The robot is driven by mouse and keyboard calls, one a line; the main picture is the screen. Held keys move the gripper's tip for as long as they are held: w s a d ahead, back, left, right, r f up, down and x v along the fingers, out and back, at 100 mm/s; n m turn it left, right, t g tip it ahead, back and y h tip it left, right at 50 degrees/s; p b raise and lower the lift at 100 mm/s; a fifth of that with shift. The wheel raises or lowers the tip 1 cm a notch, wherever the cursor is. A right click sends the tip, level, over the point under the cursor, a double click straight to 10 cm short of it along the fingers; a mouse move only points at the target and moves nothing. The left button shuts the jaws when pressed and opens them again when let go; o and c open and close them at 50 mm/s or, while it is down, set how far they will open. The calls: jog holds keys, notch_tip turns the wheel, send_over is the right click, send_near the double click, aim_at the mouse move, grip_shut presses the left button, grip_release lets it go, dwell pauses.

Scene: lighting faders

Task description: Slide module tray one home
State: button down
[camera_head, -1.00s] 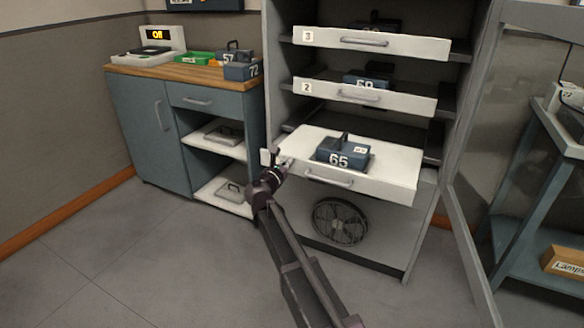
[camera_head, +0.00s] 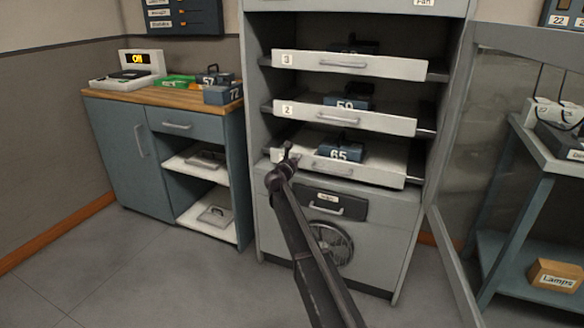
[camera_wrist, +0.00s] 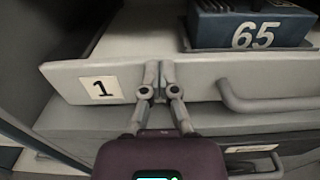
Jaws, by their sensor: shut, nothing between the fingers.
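Tray one (camera_head: 378,177) is the lowest of the three pale trays in the open cabinet. Its front panel stands forward of the cabinet in the head view. Module 65 (camera_head: 340,152), a dark blue block with a handle, sits on it. In the wrist view, the tray front (camera_wrist: 200,78) carries the label 1 (camera_wrist: 102,89), and module 65 (camera_wrist: 245,30) is behind it. My gripper (camera_head: 287,152) is at the left part of the tray front. In the wrist view my gripper (camera_wrist: 158,76) has its fingers together against the front panel, between the label and the bar handle (camera_wrist: 265,102).
Tray two (camera_head: 385,122) and tray three (camera_head: 390,66) are above. A dark-fronted drawer (camera_head: 350,208) and a fan (camera_head: 330,243) are below. The open glazed door (camera_head: 470,170) stands right. A wooden-topped counter (camera_head: 150,98) is left. The floor in front is clear.

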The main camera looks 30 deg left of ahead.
jog(key=w, duration=0.2)
jog(key=w+a, duration=0.1)
jog(key=w, duration=0.1)
jog(key=shift+w, duration=0.35)
jog(key=shift+w+r, duration=0.1)
jog(key=shift+w, duration=0.1)
jog(key=shift+s+d, duration=0.2)
jog(key=shift+s, duration=0.15)
jog(key=s+d, duration=0.2)
jog(key=s, duration=1.2)
jog(key=shift+s, duration=0.15)
